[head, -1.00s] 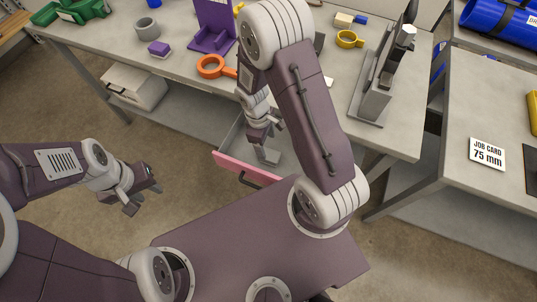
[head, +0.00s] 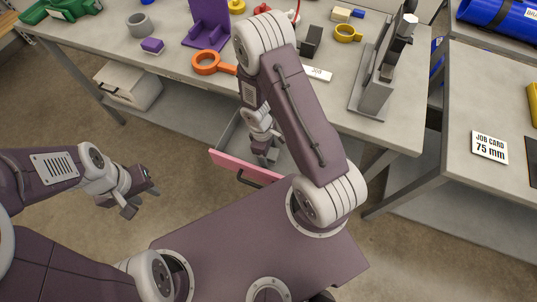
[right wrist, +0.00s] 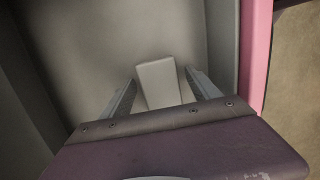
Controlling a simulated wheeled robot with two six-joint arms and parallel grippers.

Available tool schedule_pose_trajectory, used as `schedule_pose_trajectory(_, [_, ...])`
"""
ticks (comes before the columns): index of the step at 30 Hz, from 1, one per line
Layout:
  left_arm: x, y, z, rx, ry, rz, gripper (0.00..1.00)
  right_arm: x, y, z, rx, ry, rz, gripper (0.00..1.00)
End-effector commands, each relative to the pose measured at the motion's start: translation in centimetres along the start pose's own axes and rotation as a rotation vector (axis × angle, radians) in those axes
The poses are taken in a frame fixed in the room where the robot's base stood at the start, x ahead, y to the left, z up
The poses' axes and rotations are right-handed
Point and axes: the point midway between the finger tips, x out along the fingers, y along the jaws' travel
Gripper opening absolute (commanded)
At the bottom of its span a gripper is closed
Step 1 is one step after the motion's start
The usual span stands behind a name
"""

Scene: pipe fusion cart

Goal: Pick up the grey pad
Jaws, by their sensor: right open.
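The grey pad (right wrist: 158,84) is a small light block inside the open drawer, seen in the right wrist view. My right gripper (right wrist: 160,78) is open, with one finger on each side of the pad in that view and gaps between. I cannot tell how far above the pad the fingertips are. In the head view my right gripper (head: 264,157) reaches down into the drawer, and the pad is not discernible there. The drawer has a pink front (head: 238,165). My left gripper (head: 138,197) is open and empty over the floor at the left.
The drawer wall (right wrist: 222,45) stands close on the right in the wrist view. The workbench (head: 180,75) above holds an orange ring (head: 207,62), a purple stand (head: 207,27), a purple block (head: 152,46) and a grey machine (head: 378,80). A job card (head: 489,147) lies on the right table.

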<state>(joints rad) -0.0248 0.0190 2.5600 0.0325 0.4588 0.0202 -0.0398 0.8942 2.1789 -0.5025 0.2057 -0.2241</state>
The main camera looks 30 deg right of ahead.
Motion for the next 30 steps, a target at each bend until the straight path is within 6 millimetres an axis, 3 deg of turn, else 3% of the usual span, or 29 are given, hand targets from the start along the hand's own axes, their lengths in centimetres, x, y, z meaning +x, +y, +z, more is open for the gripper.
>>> schedule_pose_trajectory(2, [-0.1,0.0,0.0,0.000,0.000,0.000,0.36,-0.1,0.0,0.0,0.000,0.000,0.000,0.68])
schedule_pose_trajectory(6, [-0.1,0.0,0.0,0.000,0.000,0.000,0.36,-0.1,0.0,0.0,0.000,0.000,0.000,0.29])
schedule_pose_trajectory(9, [-0.1,0.0,0.0,0.000,0.000,0.000,0.36,-0.1,0.0,0.0,0.000,0.000,0.000,0.05])
schedule_pose_trajectory(17, [-0.5,0.0,-0.1,0.000,0.000,0.000,0.36,-0.8,0.0,0.1,0.001,0.000,0.001,0.05])
schedule_pose_trajectory(24, [-2.8,0.1,-0.3,0.000,0.000,0.000,0.36,-6.6,0.1,0.9,0.003,0.003,0.003,0.05])
schedule_pose_trajectory(30, [-3.3,0.1,-0.3,0.000,0.000,0.000,0.36,-9.6,0.1,1.4,0.000,0.001,0.002,0.05])
